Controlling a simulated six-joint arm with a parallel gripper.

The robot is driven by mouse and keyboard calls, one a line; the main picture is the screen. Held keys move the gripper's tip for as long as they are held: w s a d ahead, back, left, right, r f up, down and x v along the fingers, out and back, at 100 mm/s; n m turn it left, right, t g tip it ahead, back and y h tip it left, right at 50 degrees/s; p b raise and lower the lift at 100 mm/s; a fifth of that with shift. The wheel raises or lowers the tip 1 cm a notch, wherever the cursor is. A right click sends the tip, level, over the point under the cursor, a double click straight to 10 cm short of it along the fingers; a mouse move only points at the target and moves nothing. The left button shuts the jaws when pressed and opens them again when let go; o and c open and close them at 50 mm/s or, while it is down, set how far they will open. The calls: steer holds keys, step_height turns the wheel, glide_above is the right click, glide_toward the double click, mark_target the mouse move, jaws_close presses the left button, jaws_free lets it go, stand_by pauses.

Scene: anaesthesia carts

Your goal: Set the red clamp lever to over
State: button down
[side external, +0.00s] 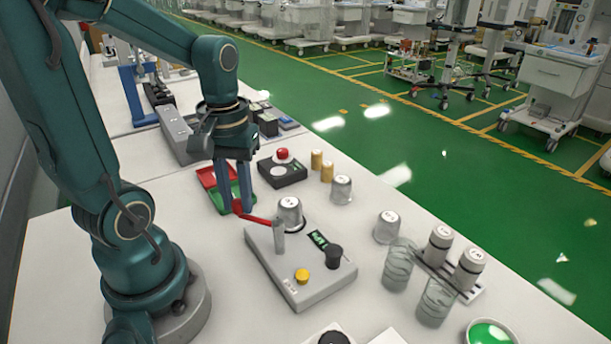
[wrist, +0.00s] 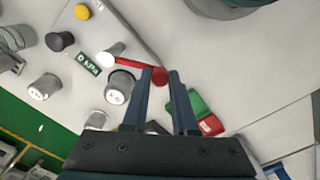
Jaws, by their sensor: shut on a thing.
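The red clamp lever (side external: 256,219) points left from a grey post (side external: 279,238) on the grey control box (side external: 320,278). In the wrist view the red lever (wrist: 132,63) runs to a round red knob at its end, between my fingertips. My gripper (side external: 241,208) reaches down from above and is shut on the lever's knob end, beyond the left edge of the box. My gripper's fingers (wrist: 160,76) stand either side of the knob in the wrist view. The fingers partly hide the knob in the side view.
The box also carries a yellow button (side external: 302,276), a black knob (side external: 334,256) and a small display (side external: 318,239). A capped jar (side external: 290,212) stands close behind the lever post. Red and green trays (side external: 207,178) lie just behind my fingers. Several jars stand to the right.

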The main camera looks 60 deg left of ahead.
steer(key=shift+w, duration=0.1)
steer(key=w+m, duration=0.1)
steer(key=m, duration=0.1)
steer(key=w+a+m, duration=0.1)
steer(key=shift+m, duration=0.4)
steer(key=w+m, duration=0.2)
steer(key=m, duration=0.1)
steer(key=shift+w+a+m, duration=0.15)
steer(key=shift+m, duration=0.15)
steer(key=w+m, duration=0.1)
steer(key=m, duration=0.2)
steer(key=w+m, duration=0.1)
steer(key=shift+w+d, duration=0.3)
steer(key=shift+w+d+m, duration=0.3)
steer(key=shift+w+m, duration=0.15)
steer(key=shift+m, duration=0.5)
steer(key=shift+w+d+m, duration=0.25)
steer(key=shift+w+m, duration=0.2)
steer(key=shift+m, duration=0.5)
steer(key=c, duration=0.7)
jaws_free()
